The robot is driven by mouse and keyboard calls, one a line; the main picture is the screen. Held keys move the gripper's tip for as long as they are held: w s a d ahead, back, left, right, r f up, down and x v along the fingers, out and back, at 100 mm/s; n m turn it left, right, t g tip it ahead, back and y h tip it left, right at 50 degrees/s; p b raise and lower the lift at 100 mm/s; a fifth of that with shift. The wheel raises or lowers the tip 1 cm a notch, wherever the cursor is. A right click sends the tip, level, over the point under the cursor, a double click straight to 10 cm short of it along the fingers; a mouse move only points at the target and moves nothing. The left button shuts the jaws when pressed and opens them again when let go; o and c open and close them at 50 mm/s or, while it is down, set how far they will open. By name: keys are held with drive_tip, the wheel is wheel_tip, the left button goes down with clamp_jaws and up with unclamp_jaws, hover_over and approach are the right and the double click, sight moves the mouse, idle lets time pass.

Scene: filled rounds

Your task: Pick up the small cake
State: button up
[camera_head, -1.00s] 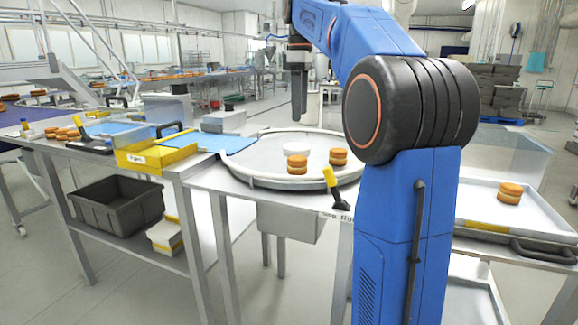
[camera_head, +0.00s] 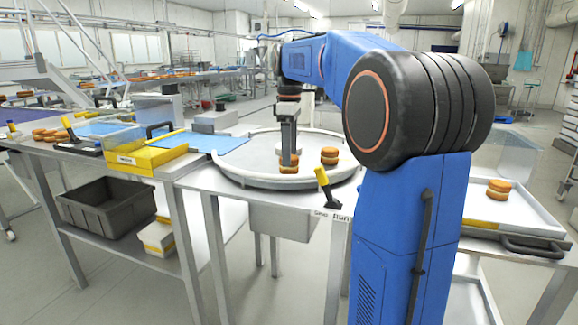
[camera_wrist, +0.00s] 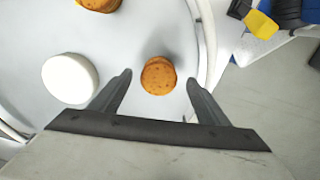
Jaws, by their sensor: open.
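In the wrist view a small round orange-brown cake (camera_wrist: 158,76) lies on the pale round tray, between and just beyond the fingertips of my gripper (camera_wrist: 158,78). My gripper is open, with nothing between its fingers that I can see it touching. In the head view my gripper (camera_head: 288,162) points down over the round tray (camera_head: 240,178) and mostly hides this cake (camera_head: 289,169). A second small cake (camera_head: 329,156) stands to the right on the tray; a cake also shows at the top of the wrist view (camera_wrist: 100,4).
A white round piece (camera_wrist: 70,78) lies on the tray left of the near cake. The tray has a raised rim. A yellow-handled tool (camera_head: 322,180) is at the table edge. Another cake (camera_head: 498,189) sits on the right-hand tray (camera_head: 480,208). A yellow box (camera_head: 145,160) stands left.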

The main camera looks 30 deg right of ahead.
drive_tip(key=shift+w+f, duration=0.15)
drive_tip(key=shift+f, duration=1.7)
drive_tip(key=shift+c, duration=0.7)
drive_tip(key=c, duration=0.7)
